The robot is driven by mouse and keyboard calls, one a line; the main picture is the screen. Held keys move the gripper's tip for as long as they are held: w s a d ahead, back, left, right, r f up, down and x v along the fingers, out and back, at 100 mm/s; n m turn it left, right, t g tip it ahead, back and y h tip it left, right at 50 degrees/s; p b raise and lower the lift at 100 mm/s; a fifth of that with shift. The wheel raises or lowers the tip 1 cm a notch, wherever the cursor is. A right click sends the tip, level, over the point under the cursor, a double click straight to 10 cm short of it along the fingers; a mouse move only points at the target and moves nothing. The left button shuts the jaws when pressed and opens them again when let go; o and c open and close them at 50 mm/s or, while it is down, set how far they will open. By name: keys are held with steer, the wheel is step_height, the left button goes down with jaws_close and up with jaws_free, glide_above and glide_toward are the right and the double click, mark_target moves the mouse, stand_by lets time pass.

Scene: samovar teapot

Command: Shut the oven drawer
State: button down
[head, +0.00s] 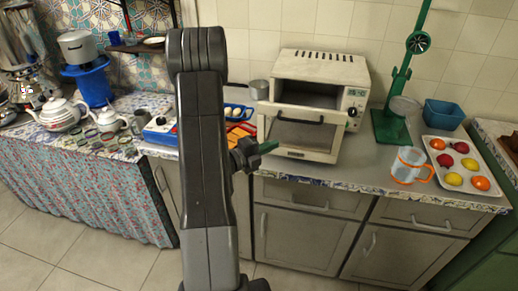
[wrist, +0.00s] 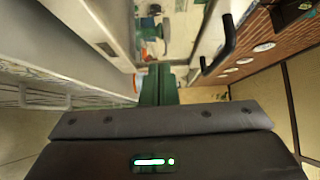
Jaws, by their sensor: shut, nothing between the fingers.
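The white toaster oven (head: 345,72) stands on the counter, right of my raised arm in the head view. Its glass front panel (head: 292,135), with a dark handle (head: 298,118), stands out from the body. A dark gap shows above the panel, so it is at least partly open. Contact cannot be told. In the wrist view, my gripper's green fingers (wrist: 160,86) show above its dark body. A black handle (wrist: 229,38) is to the right; what it belongs to is unclear.
Right of the oven are a green stand (head: 395,115), an orange-rimmed glass cup (head: 409,165), a blue bowl (head: 443,114) and a white tray (head: 453,184) of fruit. Teapots (head: 60,114) stand at left. Grey cabinets (head: 300,238) lie below; tiled floor (head: 100,265) is open in front.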

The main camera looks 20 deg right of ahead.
mark_target(287, 133)
steer(key=w+d+p, duration=0.1)
steer(key=w+d, duration=0.2)
steer(key=shift+w+d, duration=0.35)
steer(key=shift+d, duration=0.05)
steer(key=shift+w, duration=0.15)
